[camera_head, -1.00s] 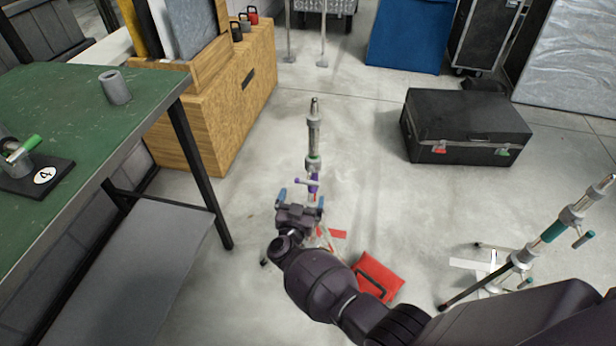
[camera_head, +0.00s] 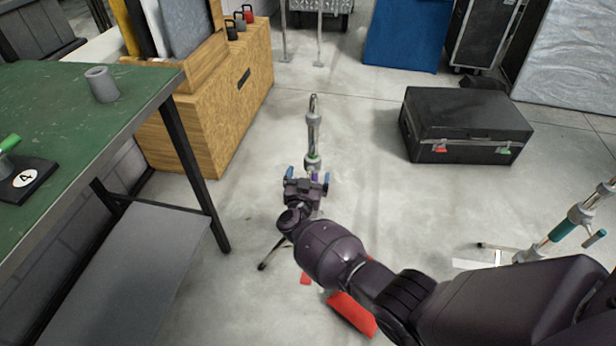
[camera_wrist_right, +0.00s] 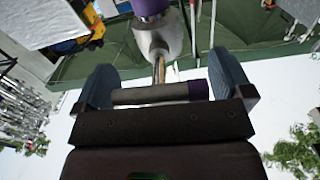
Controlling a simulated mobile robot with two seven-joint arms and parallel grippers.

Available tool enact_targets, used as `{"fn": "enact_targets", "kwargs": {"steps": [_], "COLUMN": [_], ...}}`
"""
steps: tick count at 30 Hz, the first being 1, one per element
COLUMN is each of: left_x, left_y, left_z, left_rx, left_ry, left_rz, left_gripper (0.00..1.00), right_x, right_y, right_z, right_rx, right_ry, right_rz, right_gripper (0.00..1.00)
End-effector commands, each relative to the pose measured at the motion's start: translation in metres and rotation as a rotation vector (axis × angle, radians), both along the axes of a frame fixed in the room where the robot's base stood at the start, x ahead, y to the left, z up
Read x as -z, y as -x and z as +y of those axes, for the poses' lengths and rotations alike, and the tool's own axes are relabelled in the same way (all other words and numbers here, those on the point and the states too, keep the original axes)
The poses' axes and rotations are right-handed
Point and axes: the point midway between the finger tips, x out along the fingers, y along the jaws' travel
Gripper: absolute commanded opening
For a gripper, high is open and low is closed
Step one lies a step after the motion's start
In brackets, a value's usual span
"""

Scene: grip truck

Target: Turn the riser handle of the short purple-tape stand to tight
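The short purple-tape stand (camera_head: 313,130) stands upright on the floor in the middle of the head view. My right gripper (camera_head: 308,177) is at its riser collar and hides most of the purple tape and the handle. In the right wrist view, the riser handle (camera_wrist_right: 150,95), a grey bar with a purple end, lies crosswise between the two blue fingers of the right gripper (camera_wrist_right: 165,85). The fingers are wide apart, one beyond each end of the bar. The stand's column and purple band (camera_wrist_right: 150,6) show above it. My left gripper is not in view.
A green table (camera_head: 75,130) is at the left, beside a wooden cabinet (camera_head: 215,115). A black case (camera_head: 465,125) stands at the right rear. A teal-tape stand (camera_head: 565,228) is at the right. A red bag (camera_head: 352,313) lies partly under my arm. The floor right of the stand is clear.

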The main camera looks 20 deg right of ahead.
Motion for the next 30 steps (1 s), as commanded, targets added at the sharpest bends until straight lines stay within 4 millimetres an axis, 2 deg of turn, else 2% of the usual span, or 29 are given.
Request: {"fn": "enact_targets", "kwargs": {"steps": [1, 8, 9, 20, 30], "left_x": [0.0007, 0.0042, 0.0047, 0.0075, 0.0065], "left_y": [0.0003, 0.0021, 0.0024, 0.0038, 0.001], "left_z": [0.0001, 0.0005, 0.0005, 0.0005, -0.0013], "left_rx": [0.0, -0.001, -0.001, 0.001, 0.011], "left_ry": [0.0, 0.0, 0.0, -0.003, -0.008], "left_rz": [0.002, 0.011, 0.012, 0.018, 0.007], "left_gripper": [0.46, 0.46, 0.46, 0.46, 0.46], "right_x": [0.0001, 0.0003, 0.0003, 0.0025, 0.0046], "right_y": [0.0002, 0.0003, 0.0003, 0.0014, 0.0028], "right_z": [0.0001, 0.0002, 0.0002, 0.0006, -0.0005], "right_rx": [0.0, 0.0, 0.0, 0.0, 0.002], "right_ry": [0.0, 0.0, 0.0, -0.067, -0.289], "right_rz": [0.0, 0.0, 0.0, -0.04, -0.188], "right_gripper": [0.89, 0.54, 0.53, 0.53, 0.53]}}
